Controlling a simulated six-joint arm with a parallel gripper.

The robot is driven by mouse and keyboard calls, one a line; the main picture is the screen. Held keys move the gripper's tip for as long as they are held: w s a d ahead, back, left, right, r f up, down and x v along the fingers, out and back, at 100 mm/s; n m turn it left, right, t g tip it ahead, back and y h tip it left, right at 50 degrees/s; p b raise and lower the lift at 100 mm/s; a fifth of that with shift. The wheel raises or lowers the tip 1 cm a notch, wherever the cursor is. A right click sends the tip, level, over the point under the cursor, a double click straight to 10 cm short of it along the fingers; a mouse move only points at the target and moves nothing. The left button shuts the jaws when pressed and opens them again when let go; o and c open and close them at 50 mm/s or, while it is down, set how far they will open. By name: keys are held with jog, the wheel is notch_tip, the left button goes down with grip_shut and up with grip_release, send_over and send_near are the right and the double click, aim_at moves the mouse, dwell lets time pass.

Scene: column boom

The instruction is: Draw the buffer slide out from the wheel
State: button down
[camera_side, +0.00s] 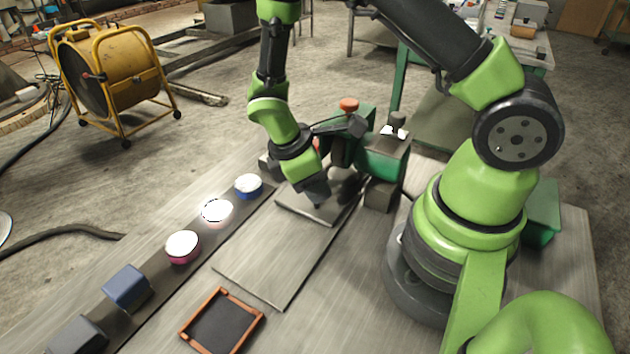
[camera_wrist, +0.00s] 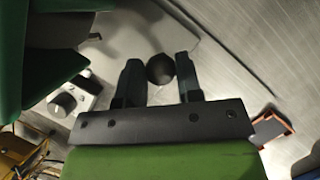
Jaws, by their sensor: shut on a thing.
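The buffer slide is a flat grey metal plate (camera_side: 322,217) lying in front of the green buffing machine (camera_side: 382,160). Its surface also shows in the wrist view (camera_wrist: 122,33). A round black knob (camera_wrist: 160,69) stands on it. My gripper (camera_side: 318,200) is low over the slide, pointing down. In the wrist view my gripper (camera_wrist: 160,72) has one finger on each side of the knob and is shut on it. The wheel is mostly hidden behind my arm in the side view; a dark rounded part at the wrist view's upper left may be it.
A bare grey base plate (camera_side: 272,272) extends toward the front. A wood-framed tray (camera_side: 221,322) lies beyond its front end. A dark strip at left carries a blue-sided tin (camera_side: 248,186), a white-topped tin (camera_side: 217,210), a pink-sided tin (camera_side: 182,247) and a blue block (camera_side: 127,287).

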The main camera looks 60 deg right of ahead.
jog(key=a, duration=1.4)
jog(key=shift+w, duration=0.1)
jog(key=c, duration=0.9)
grip_release()
jog(key=shift+o, duration=0.6)
jog(key=shift+r, duration=0.1)
jog(key=v, duration=0.9)
jog(key=shift+r, duration=0.4)
jog(key=shift+w+a, duration=0.1)
